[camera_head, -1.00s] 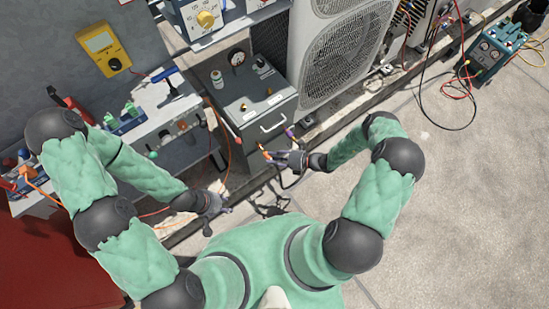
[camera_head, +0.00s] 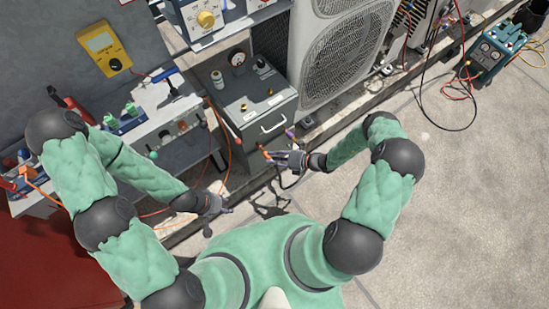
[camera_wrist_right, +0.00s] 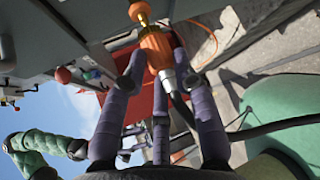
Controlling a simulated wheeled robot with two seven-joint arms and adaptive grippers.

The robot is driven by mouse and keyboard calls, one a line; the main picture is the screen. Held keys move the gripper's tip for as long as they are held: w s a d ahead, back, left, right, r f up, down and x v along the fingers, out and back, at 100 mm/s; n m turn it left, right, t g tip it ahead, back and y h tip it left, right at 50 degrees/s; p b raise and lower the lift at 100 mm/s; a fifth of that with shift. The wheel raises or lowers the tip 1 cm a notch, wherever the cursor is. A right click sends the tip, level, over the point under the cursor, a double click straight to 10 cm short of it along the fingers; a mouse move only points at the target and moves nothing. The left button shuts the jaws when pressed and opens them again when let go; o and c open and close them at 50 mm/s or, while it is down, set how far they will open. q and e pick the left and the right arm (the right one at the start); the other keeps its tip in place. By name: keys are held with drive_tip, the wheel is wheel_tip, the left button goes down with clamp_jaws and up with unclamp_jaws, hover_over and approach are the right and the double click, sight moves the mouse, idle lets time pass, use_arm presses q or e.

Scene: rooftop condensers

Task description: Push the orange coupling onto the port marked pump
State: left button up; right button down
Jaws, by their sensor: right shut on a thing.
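The orange coupling (camera_wrist_right: 157,50) is held between the fingers of my right gripper (camera_wrist_right: 160,85) in the right wrist view. A brass fitting (camera_wrist_right: 139,12) shows at its far end, close to the grey panel; I cannot tell whether it is seated. A black hose runs from its near end. In the head view the coupling (camera_head: 264,152) is small, at the front of the grey box (camera_head: 255,105), with my right gripper (camera_head: 288,160) just right of it. The labels on the box are too small to read. My left gripper (camera_head: 215,205) is left of the box, its finger opening unclear.
A purple fitting (camera_head: 290,132) and a metal handle (camera_head: 273,126) are on the box front. A gauge (camera_head: 237,58) stands on the box. A cluttered bench (camera_head: 150,125) is at left, a fan unit (camera_head: 340,60) behind.

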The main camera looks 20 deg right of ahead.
drive_tip(key=shift+w+a+b, duration=0.2)
drive_tip(key=shift+w+b, duration=0.05)
drive_tip(key=shift+w, duration=0.3)
drive_tip(key=shift+w+a+b, duration=0.15)
drive_tip(key=shift+w+b, duration=0.05)
drive_tip(key=shift+w, duration=0.35)
idle(1.5)
drive_tip(key=c, duration=0.9)
unclamp_jaws()
drive_tip(key=s+d+p, duration=0.1)
drive_tip(key=s+d, duration=0.1)
drive_tip(key=s, duration=0.5)
drive_tip(key=shift+d, duration=0.25)
